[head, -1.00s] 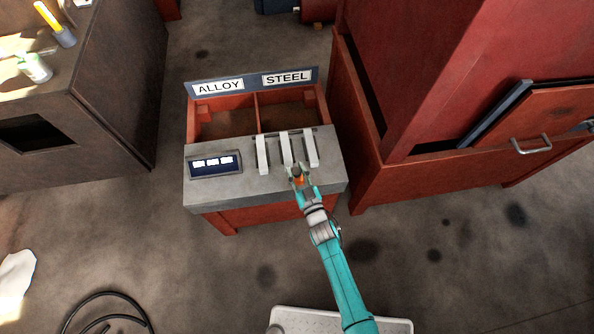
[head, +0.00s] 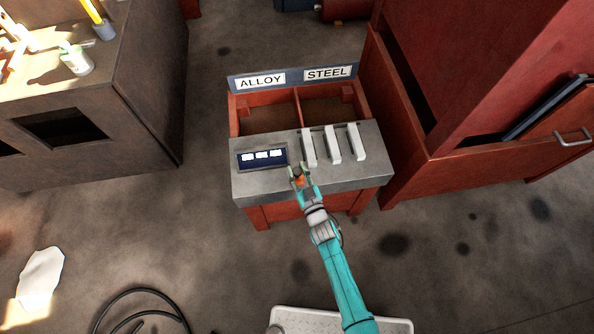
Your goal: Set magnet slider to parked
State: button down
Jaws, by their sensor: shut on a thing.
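The grey console (head: 360,172) has three upright pale bars on its top: a left one (head: 308,148), a middle one (head: 332,144) and a right one (head: 356,142). None has a readable label, so I cannot tell which, if any, is the magnet slider. My gripper (head: 298,174) is over the console's front part, below the display and left of the left bar's lower end. It is shut on a small dark and orange piece (head: 299,180), mostly hidden between the fingers. I cannot tell whether the piece touches the console.
Behind the console is a red two-part bin (head: 275,121) under ALLOY and STEEL labels. A small display (head: 262,156) is on the console's left. A large red cabinet (head: 440,172) stands close on the right, a dark bench (head: 145,85) on the left.

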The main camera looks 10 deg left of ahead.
jog(key=c, duration=0.8)
grip_release()
jog(key=shift+s+a, duration=0.1)
jog(key=shift+a, duration=0.3)
jog(key=shift+o, duration=0.2)
jog(key=shift+d, duration=0.15)
jog(key=shift+s+d, duration=0.15)
jog(key=shift+s, duration=0.05)
jog(key=v, duration=1.1)
jog(key=shift+s, duration=0.2)
